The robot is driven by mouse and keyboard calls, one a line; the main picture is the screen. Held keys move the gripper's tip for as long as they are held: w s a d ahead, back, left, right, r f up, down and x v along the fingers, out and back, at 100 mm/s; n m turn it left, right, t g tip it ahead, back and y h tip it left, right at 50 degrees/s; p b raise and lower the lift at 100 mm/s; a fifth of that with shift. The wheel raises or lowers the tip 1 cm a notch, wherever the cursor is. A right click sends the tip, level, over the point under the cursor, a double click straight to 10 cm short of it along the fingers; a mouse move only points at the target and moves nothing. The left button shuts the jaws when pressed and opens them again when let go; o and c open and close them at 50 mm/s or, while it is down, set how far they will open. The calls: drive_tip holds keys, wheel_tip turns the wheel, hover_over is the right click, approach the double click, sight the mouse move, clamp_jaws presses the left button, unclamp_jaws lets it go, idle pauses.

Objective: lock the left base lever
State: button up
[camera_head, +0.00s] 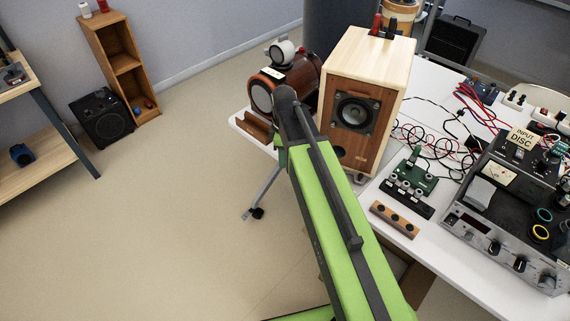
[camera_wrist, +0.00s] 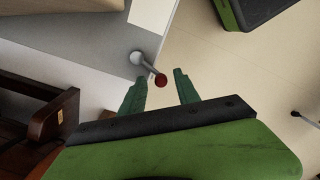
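A small lever with a pale metal round pivot and a dark red knob (camera_wrist: 160,80) shows in the wrist view, fixed to a grey surface (camera_wrist: 105,50). Its short shaft slants down and right from the pivot. My gripper (camera_wrist: 158,78) is open, with a green finger on each side of the knob in the picture. The knob appears between the fingertips, nearer the left one. I see no contact, and cannot tell the depth between them.
A wooden speaker (camera_head: 368,95) and a reddish-brown cylindrical device (camera_head: 308,80) stand on the white table (camera_head: 400,225), close to my arm. Circuit boards, cables and a console (camera_head: 515,265) fill its right side. Open floor (camera_head: 170,210) lies to the left.

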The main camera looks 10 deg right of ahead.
drive_tip(key=shift+c, duration=0.2)
clamp_jaws()
